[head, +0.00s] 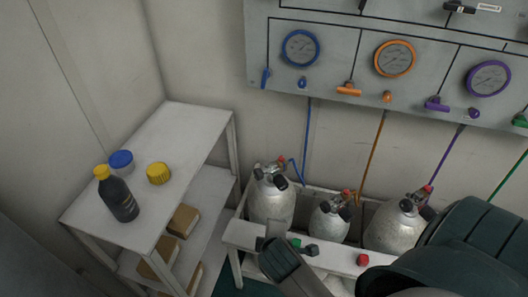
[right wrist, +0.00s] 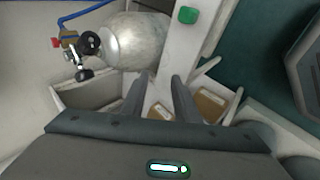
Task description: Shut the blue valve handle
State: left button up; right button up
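The blue valve handle (head: 265,78) is on the grey wall panel (head: 340,20), below and left of the blue-rimmed gauge (head: 300,48). It stands roughly upright, while the orange handle (head: 349,90) and purple handle (head: 437,104) lie roughly level. My right gripper (head: 268,236) is low in the head view, by the front of the cylinder rack, well below the blue handle and apart from it. In the right wrist view its two fingers (right wrist: 159,85) are apart with nothing between them. The blue handle is not in that view. My left gripper is not in view.
Several metal cylinders (head: 271,202) stand in a white rack (head: 328,258) under the panel, with hoses rising to it. A white shelf table (head: 185,130) at left holds a dark bottle (head: 119,198) and jars. A round blue knob (head: 303,83) sits right of the blue handle.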

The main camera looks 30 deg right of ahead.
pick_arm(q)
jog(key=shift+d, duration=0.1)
pick_arm(e)
jog(key=w+d+r+n+t+h, duration=0.1)
jog(key=w+r+n+h, duration=0.2)
jog(key=r, duration=0.7)
jog(key=w+d+r+n+t+h, duration=0.1)
jog(key=w+r+n+t+h, duration=0.1)
jog(key=w+r+n, duration=0.4)
jog(key=w+d+r+n+t+h, duration=0.1)
jog(key=w+r+n+h, duration=0.4)
jog(key=r, duration=1)
jog(key=w, duration=0.2)
jog(key=shift+w+r+t, duration=0.15)
jog(key=shift+w+t, duration=0.15)
jog(key=shift+t, duration=0.1)
jog(key=shift+d, duration=0.15)
jog(key=p, duration=0.1)
send_near(263, 82)
jog(key=p+x, duration=0.2)
jog(key=x, duration=0.7)
jog(key=shift+d+r, duration=0.1)
jog(key=shift+d, duration=0.05)
jog(key=shift+x, duration=0.8)
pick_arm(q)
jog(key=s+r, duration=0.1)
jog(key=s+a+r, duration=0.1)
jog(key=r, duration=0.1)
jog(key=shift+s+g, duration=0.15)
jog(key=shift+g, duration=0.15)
